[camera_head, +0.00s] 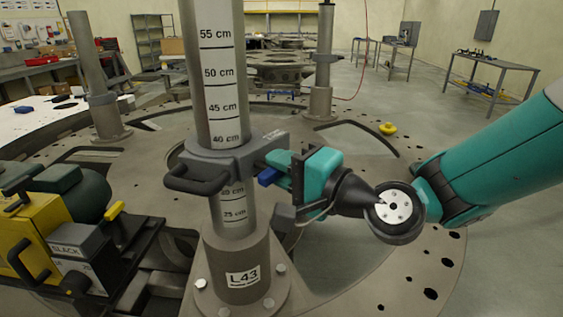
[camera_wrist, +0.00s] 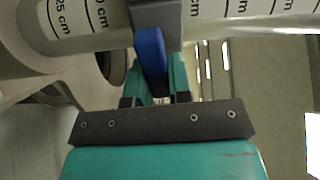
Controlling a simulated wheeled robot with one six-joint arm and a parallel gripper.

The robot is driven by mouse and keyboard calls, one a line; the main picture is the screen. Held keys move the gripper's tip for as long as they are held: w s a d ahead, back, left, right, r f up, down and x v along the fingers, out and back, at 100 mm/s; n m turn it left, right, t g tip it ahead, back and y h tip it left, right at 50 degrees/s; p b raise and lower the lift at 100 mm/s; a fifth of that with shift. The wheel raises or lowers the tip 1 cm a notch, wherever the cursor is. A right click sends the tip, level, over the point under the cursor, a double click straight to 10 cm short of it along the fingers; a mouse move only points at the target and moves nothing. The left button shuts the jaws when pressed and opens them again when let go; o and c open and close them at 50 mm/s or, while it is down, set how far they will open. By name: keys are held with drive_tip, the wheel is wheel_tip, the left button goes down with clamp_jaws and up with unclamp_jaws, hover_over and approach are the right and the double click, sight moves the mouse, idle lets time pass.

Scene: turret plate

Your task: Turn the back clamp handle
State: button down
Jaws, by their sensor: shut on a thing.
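A dark grey clamp (camera_head: 222,160) is fitted around the upright post (camera_head: 222,90) marked with a centimetre scale, just below the 40 cm mark. A blue handle (camera_head: 268,176) sticks out from the clamp's right side, partly hidden by my gripper. My gripper (camera_head: 281,170), with teal fingers, reaches in from the right and is shut on the blue handle. In the wrist view the blue handle (camera_wrist: 151,55) lies between my fingers (camera_wrist: 160,85), and the clamp (camera_wrist: 156,14) is around the post above it. A dark loop grip (camera_head: 196,184) is at the clamp's front left.
The post stands in a bolted base (camera_head: 240,270) labelled L43 on a round floor plate. Yellow and dark equipment (camera_head: 45,240) is close on the left. Other posts (camera_head: 95,75) stand farther back. A yellow object (camera_head: 388,129) lies at back right. The floor at right is mostly clear.

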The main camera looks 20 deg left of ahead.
drive_tip(key=shift+m, duration=0.5)
drive_tip(key=c, duration=1)
unclamp_jaws()
drive_tip(key=shift+c, duration=0.2)
drive_tip(key=b+v, duration=0.9)
drive_tip(key=v, duration=0.8)
drive_tip(key=shift+d+b, duration=0.2)
drive_tip(key=shift+b, duration=0.15)
drive_tip(key=shift+s, duration=0.15)
